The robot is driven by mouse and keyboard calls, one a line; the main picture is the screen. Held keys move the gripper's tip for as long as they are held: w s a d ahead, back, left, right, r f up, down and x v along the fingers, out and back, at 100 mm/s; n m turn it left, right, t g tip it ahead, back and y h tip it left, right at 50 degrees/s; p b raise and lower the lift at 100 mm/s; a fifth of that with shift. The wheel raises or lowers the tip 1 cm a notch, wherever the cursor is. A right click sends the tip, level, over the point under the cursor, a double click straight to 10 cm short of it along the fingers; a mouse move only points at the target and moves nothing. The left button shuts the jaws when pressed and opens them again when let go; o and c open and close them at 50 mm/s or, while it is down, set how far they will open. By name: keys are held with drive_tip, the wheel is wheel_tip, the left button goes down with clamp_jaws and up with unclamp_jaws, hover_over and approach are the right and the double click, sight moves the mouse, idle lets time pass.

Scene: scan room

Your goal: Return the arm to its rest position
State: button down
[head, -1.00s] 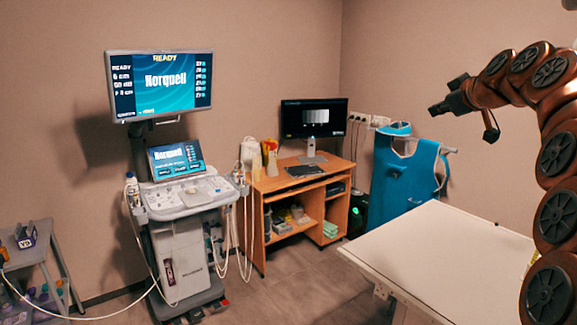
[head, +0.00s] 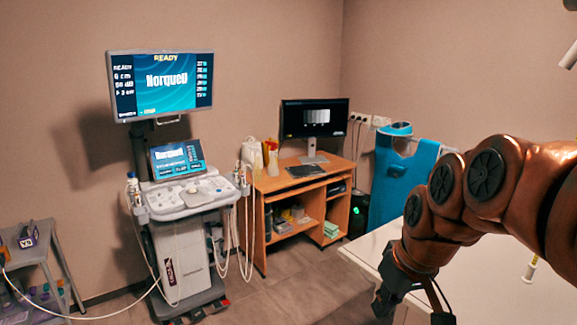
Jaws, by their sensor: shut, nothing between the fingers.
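My arm (head: 470,195), copper-brown with dark round joint caps, reaches in from the right edge and bends down at the wrist over the left side of the white table. My gripper (head: 384,302), dark and small, points downward near the table's left edge, low in the picture. It is shut and holds nothing that I can see. A dark wrist part with a cable (head: 441,300) hangs beside it. The arm hides much of the table.
The white table (head: 366,247) lies under the arm, with a small white and yellow item (head: 530,270) on it. An ultrasound cart (head: 183,250) stands left, a wooden desk (head: 262,190) behind, and a blue apron (head: 390,185) on a stand. Floor (head: 290,295) between is clear.

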drive_tip(key=s+d+f+m+g+h, duration=0.1)
drive_tip(key=s+f, duration=0.4)
drive_tip(key=s, duration=0.5)
drive_tip(key=s+f+m+g, duration=0.1)
drive_tip(key=s+f+g, duration=0.2)
drive_tip(key=s+f, duration=0.3)
drive_tip(key=s, duration=0.5)
drive_tip(key=shift+d+m+h, duration=0.35)
drive_tip(key=shift+m+h, duration=0.05)
drive_tip(key=shift+d, duration=0.1)
